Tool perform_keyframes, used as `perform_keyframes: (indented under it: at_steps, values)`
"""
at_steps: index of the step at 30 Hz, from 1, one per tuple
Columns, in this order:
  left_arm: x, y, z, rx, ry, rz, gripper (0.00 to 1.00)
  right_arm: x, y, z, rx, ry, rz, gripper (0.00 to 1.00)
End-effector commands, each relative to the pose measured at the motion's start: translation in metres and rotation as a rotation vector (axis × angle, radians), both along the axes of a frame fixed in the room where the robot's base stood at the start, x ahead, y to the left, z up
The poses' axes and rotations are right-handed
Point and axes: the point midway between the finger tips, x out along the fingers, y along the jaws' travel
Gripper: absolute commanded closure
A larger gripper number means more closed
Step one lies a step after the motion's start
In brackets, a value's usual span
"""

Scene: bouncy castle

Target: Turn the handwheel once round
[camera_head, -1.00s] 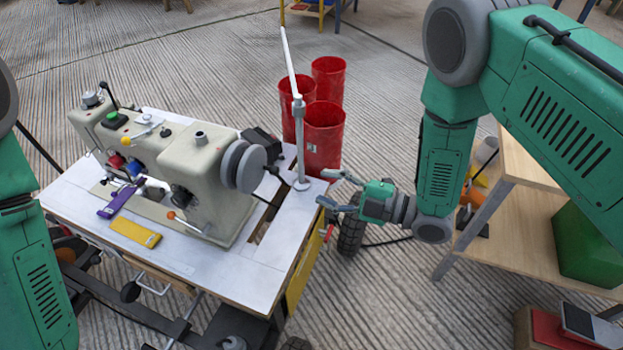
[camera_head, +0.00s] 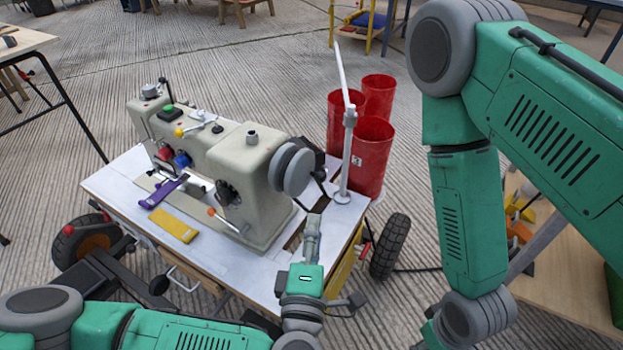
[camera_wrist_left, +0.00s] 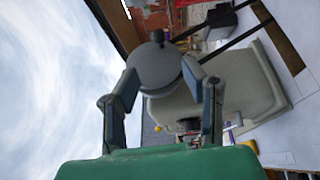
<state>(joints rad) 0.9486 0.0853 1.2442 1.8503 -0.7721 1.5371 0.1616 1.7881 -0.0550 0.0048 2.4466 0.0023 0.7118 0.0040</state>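The handwheel (camera_head: 297,172) is a grey disc on the right end of the beige sewing machine (camera_head: 222,175), with a dark crank handle (camera_head: 321,184) beside it. My left gripper (camera_head: 313,226) points up toward the wheel from the front right of the machine. In the left wrist view its two fingers (camera_wrist_left: 170,80) are apart and open, with the grey handwheel (camera_wrist_left: 155,68) showing beyond and between the tips. Whether they touch it I cannot tell. My right arm hangs at the right; its fingers are not visible.
The machine stands on a white wheeled table (camera_head: 120,178). A white post (camera_head: 347,150) rises at the table's right corner. Several red bins (camera_head: 372,150) stand behind it. A purple strip (camera_head: 164,191) and a yellow strip (camera_head: 172,225) lie in front of the machine.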

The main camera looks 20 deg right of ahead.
Motion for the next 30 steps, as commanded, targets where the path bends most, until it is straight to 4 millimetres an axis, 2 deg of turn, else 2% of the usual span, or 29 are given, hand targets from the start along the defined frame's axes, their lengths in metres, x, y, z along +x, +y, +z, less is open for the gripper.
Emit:
perform_keyframes:
  at_steps: [5,18,24,30]
  values:
    - [0.02,-0.008,0.0,-0.002,-0.004,0.004,0.61,0.0,0.0,-0.009,0.0,0.0,-0.002,0.61]
    - [0.101,-0.042,0.004,0.0,0.0,0.0,0.61,0.002,0.0,-0.039,0.001,0.0,0.002,0.61]
    - [0.12,-0.05,0.007,0.0,0.0,-0.001,0.61,0.002,0.0,-0.045,0.001,0.0,0.002,0.61]
    - [0.125,-0.052,0.008,0.0,0.0,-0.002,0.61,0.002,0.0,-0.046,0.001,0.0,0.002,0.61]
